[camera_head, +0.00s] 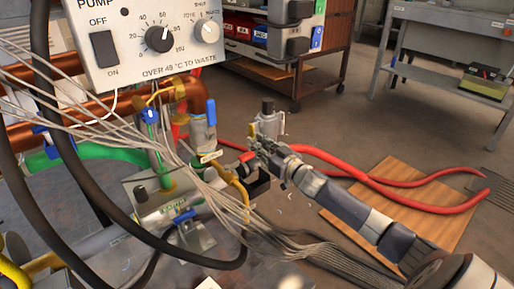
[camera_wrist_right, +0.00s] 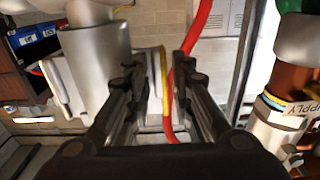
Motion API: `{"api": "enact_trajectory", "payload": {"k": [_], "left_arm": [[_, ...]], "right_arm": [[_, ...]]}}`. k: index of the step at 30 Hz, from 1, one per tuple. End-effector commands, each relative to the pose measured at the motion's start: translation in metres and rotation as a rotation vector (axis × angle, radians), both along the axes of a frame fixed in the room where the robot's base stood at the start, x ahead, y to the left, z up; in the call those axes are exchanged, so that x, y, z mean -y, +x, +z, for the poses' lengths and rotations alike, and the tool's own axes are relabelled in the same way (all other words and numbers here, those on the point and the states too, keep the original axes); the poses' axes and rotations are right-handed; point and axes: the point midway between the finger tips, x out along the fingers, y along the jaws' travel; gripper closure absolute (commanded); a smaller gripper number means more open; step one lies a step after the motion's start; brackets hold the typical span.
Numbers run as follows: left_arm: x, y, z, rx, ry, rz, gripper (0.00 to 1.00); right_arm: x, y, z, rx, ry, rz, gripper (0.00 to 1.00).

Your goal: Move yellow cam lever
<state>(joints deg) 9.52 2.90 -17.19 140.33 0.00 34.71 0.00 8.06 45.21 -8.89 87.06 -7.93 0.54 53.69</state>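A thin yellow strip (camera_wrist_right: 164,75), which looks like the yellow cam lever, stands between the finger lines of my right gripper (camera_wrist_right: 160,75) in the right wrist view. It lies beside a grey metal cylinder and in front of a red hose; whether the fingers touch it cannot be told. In the head view my right gripper (camera_head: 258,158) reaches in from the right, close to the metal fittings, with its fingers apart. A curved yellow piece (camera_head: 238,184) shows just left of it; I cannot tell if it is the same lever. My left gripper is not in view.
A white pump control box (camera_head: 150,40) hangs above the pipes. Grey cables (camera_head: 100,125) and black hoses (camera_head: 40,120) cross in front at left. Red hoses (camera_head: 400,190) lie over a wooden board (camera_head: 440,225) at right. A metal cart (camera_head: 440,50) stands behind.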

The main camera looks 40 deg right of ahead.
Motion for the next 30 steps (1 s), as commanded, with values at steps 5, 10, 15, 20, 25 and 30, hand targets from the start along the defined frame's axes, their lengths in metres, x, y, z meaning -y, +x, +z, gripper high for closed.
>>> {"api": "enact_trajectory", "payload": {"k": [5, 10, 15, 20, 25, 30], "left_arm": [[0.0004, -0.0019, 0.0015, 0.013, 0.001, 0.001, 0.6], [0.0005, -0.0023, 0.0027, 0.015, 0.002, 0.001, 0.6], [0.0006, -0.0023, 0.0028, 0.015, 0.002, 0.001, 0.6], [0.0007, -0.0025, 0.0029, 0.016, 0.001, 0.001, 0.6], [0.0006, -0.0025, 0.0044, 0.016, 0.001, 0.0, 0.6], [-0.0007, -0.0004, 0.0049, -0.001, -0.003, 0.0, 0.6]], "right_arm": [[-0.0002, 0.009, -0.0003, -0.001, 0.0, -0.001, 0.78], [-0.0001, 0.0105, 0.0005, -0.001, -0.001, -0.002, 0.78], [-0.0001, 0.0102, 0.0004, -0.001, -0.001, -0.002, 0.85], [-0.0002, 0.0101, 0.0002, -0.001, -0.001, -0.001, 1.0], [-0.0006, 0.0101, 0.0008, -0.001, 0.003, -0.001, 1.0], [-0.0026, 0.0098, 0.0037, -0.004, 0.035, -0.001, 1.0]]}}
